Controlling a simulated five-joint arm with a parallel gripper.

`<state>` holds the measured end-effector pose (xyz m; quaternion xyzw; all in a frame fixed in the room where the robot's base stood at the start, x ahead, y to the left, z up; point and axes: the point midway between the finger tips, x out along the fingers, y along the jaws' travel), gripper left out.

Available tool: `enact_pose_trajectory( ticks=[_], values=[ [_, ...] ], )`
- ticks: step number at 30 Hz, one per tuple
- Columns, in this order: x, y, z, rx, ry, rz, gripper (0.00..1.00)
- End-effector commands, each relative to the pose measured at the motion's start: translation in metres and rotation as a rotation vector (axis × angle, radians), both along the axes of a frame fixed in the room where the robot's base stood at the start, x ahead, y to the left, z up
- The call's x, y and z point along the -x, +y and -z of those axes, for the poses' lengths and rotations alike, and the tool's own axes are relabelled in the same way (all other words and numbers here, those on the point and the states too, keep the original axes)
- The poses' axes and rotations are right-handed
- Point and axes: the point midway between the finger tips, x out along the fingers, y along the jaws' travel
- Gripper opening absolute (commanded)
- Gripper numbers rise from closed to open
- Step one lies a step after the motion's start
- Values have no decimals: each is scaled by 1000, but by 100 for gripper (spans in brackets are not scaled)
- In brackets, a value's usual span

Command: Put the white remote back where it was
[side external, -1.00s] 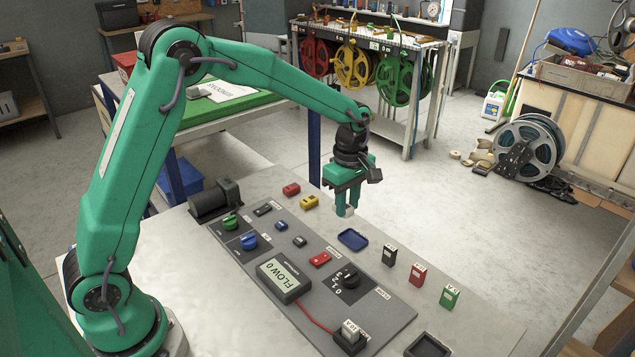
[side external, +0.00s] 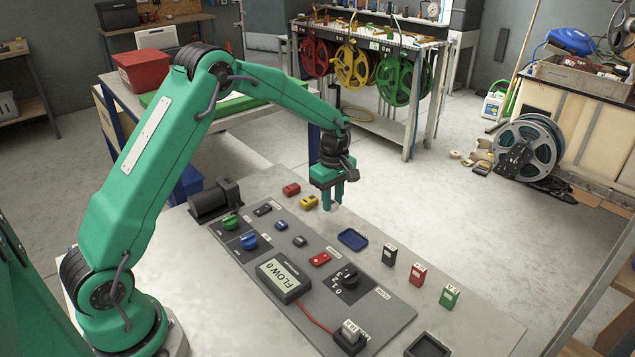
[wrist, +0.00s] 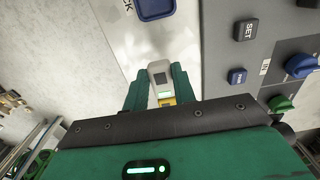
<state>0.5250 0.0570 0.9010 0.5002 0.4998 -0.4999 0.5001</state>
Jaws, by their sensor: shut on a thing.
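The white remote (wrist: 160,76) is between the two fingers of my gripper (wrist: 157,88) in the wrist view, with a dark square and a green light on its face. My gripper (side external: 333,203) is shut on it. In the side view only a small pale end of the remote (side external: 333,209) shows below the fingers, just right of a yellow block (side external: 309,202). I cannot tell whether it touches the table. A yellow patch shows at the remote's near end in the wrist view.
A blue tray (side external: 353,239) lies right of my gripper, with black (side external: 389,255), red (side external: 417,273) and green (side external: 449,297) blocks beyond it. A red block (side external: 291,189) lies behind the yellow one. The grey control panel (side external: 385,306) with knobs and buttons is in front.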

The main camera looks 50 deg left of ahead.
Motion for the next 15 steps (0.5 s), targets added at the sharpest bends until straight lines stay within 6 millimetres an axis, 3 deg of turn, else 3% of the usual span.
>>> enact_pose_trajectory(
  ticks=[9,15],
  values=[
    [0,0,32,0,2,0,1],
    [0,0,39,0,0,0,1]
  ],
)
